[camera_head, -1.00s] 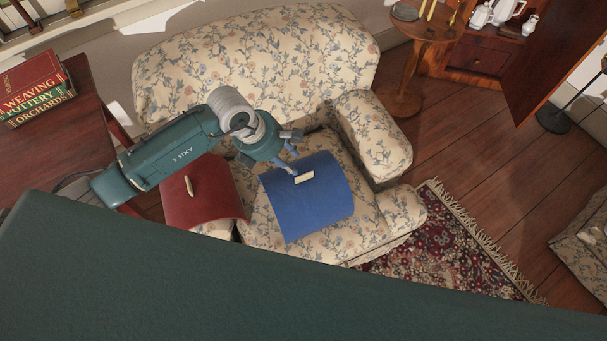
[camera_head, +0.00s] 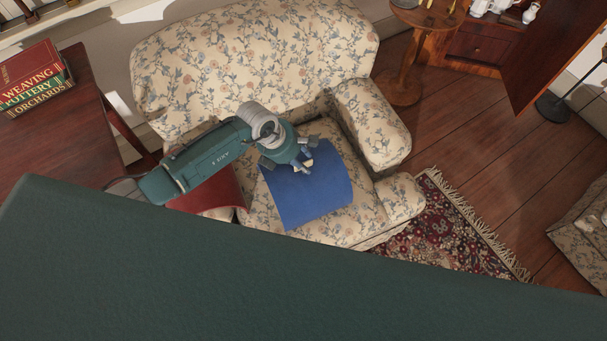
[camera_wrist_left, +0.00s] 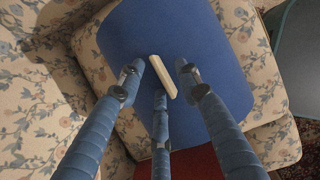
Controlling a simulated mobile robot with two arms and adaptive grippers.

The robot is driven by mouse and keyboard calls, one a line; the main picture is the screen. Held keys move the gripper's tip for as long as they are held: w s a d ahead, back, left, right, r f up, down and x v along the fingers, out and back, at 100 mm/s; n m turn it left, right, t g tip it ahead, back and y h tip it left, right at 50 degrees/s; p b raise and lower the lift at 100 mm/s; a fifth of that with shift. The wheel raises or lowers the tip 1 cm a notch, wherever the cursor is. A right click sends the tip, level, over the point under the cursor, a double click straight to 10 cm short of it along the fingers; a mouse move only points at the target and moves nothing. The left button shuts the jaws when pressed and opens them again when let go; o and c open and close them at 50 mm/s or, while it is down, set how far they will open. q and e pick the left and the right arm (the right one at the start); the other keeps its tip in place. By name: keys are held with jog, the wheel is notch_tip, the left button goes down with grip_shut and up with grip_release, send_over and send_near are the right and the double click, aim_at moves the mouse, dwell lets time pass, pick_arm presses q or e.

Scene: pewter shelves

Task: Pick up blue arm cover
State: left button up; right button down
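The blue arm cover (camera_head: 318,202) lies over the seat of the floral armchair (camera_head: 250,55). It has a small cream tab on top, which my gripper mostly hides in the head view. In the left wrist view the blue cover (camera_wrist_left: 215,75) fills the middle, and the cream tab (camera_wrist_left: 162,77) lies between my spread fingertips. My left gripper (camera_head: 306,162) is over the cover's upper part, its fingers (camera_wrist_left: 160,84) apart around the tab. I cannot tell whether they touch the cloth. My right gripper is not in view.
A red cover (camera_head: 222,190) hangs on the chair's left arm, partly behind my left arm. A dark red table (camera_head: 60,140) with books (camera_head: 32,80) stands at left. A round side table (camera_head: 408,50) and a cabinet (camera_head: 475,45) are at upper right. A patterned rug (camera_head: 440,225) lies right.

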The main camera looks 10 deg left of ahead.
pick_arm(q)
grip_shut()
jog(key=shift+r, duration=0.1)
